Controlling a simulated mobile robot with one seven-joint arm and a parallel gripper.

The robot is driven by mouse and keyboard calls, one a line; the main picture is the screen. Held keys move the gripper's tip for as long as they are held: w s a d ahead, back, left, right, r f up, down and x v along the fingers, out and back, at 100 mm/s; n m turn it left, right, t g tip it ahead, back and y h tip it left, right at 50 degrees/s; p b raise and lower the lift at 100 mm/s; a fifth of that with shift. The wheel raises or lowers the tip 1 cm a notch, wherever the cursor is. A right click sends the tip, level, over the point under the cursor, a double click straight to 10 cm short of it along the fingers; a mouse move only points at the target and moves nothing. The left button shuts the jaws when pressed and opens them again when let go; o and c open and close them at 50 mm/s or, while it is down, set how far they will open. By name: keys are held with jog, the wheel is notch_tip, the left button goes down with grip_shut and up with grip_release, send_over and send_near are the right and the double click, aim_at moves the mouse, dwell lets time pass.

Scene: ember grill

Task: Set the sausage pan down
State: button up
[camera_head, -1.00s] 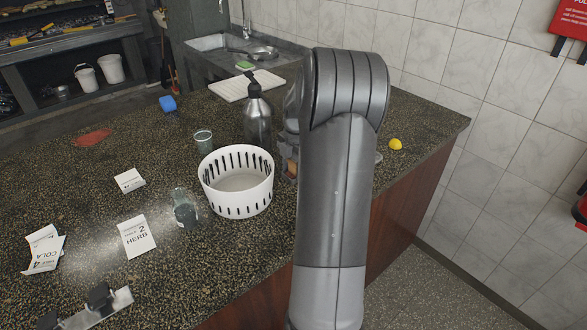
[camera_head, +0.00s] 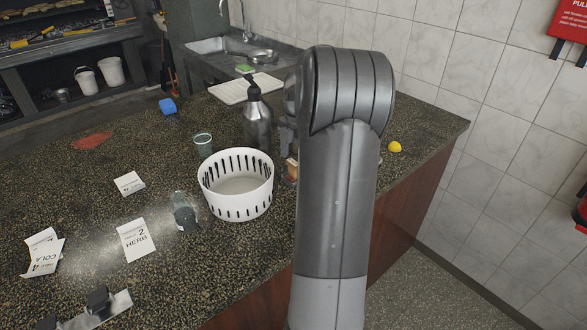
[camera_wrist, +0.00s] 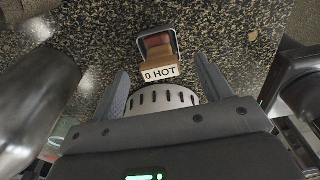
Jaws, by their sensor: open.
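No sausage pan can be made out for certain. A dark rounded thing (camera_wrist: 300,85) shows at the right edge of the wrist view; I cannot tell what it is. My gripper (camera_wrist: 161,66) is open, its two fingers apart with nothing held between them. Beyond the fingertips a wooden block (camera_wrist: 158,62) labelled "0 HOT" stands on the speckled counter (camera_wrist: 110,35). In the head view my arm hides the gripper and the counter behind it; part of the wooden block (camera_head: 292,170) shows beside the arm.
A white slotted basket (camera_head: 238,207) stands left of my arm, with a metal pump bottle (camera_head: 257,125) and cup (camera_head: 203,144) behind. A lemon (camera_head: 394,147) is near the right counter edge.

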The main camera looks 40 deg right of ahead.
aim_at(294, 162)
jog(key=r, duration=0.6)
jog(key=shift+d, duration=0.25)
jog(key=shift+a+r, duration=0.35)
jog(key=shift+a, duration=0.05)
jog(key=s+a+r+m+t+h, duration=0.1)
jog(key=s+a+r+m, duration=0.15)
jog(key=a, duration=0.45)
jog(key=s+a+r+m, duration=0.2)
jog(key=a+m, duration=0.1)
jog(key=a, duration=0.4)
jog(key=s+a+r+m+t+h, duration=0.1)
jog(key=s+a+r+m, duration=0.15)
jog(key=a, duration=0.45)
jog(key=s+a+f+m+t+y, duration=0.1)
jog(key=s+a+f+m+t, duration=0.2)
jog(key=s+a+m, duration=0.7)
jog(key=s+a, duration=0.2)
jog(key=s, duration=0.2)
jog(key=shift+a+f+t, duration=0.15)
jog(key=shift+f+t, duration=0.05)
jog(key=shift+t, duration=0.1)
